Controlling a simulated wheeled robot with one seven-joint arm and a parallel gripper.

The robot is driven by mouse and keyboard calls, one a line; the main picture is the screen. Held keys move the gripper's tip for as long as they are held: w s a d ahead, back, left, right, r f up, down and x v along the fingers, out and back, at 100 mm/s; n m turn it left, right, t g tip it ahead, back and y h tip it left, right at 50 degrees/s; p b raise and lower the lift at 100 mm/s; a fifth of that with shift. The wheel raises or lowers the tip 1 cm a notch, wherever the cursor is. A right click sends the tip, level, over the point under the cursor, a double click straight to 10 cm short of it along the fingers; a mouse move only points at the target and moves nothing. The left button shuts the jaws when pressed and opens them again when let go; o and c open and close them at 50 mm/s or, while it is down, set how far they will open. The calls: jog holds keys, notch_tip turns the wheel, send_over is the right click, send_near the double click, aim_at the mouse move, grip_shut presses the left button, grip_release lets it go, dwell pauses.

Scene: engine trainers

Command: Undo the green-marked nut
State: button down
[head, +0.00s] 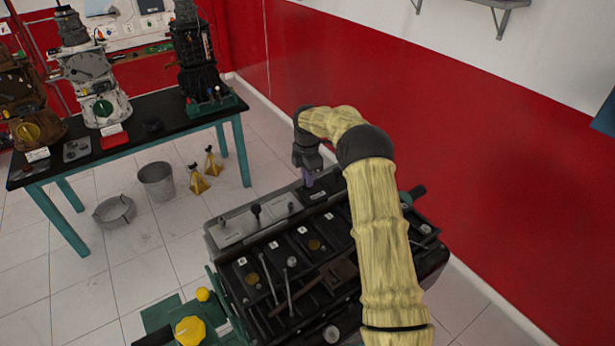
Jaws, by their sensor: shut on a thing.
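My gripper (306,172) reaches down over the back of a dark workbench unit (235,300). It is shut on a small purple piece (308,178), which shows just below the fingers. The piece is too small to tell what it is. It is close to a black panel (322,190) at the unit's back edge, and I cannot tell whether it touches. I cannot make out a green-marked nut; my arm and gripper hide part of the unit's top.
The unit's top carries numbered compartments, a grey plate with black knobs (256,211) and loose rods. A red wall (480,170) stands close behind. A black table (120,143) with engine models is at left.

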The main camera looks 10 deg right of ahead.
aim_at(304, 189)
jog(key=shift+w+r, duration=0.1)
jog(key=c, duration=1.3)
grip_release()
jog(key=shift+c, duration=0.2)
notch_tip(304, 189, up, 17)
jog(key=b, duration=0.2)
jog(key=shift+r, duration=0.15)
jog(key=shift+a, duration=0.1)
jog(key=s+f+m+t+b, duration=0.1)
jog(key=s+f+m, duration=0.4)
jog(key=s, duration=0.7)
jog(key=s+f+m+b, duration=0.3)
jog(key=s+f+m, duration=0.3)
jog(key=s+m, duration=0.3)
jog(key=s+f+m+t+b, duration=0.1)
jog(key=s+f+m, duration=0.4)
jog(key=s, duration=1)
jog(key=shift+s+f+m+t+b, duration=0.15)
jog(key=shift+m+b, duration=0.2)
jog(key=shift+m, duration=0.25)
jog(key=shift+f+m+t+b, duration=0.15)
jog(key=shift+m+b, duration=0.15)
jog(key=shift+m, duration=0.3)
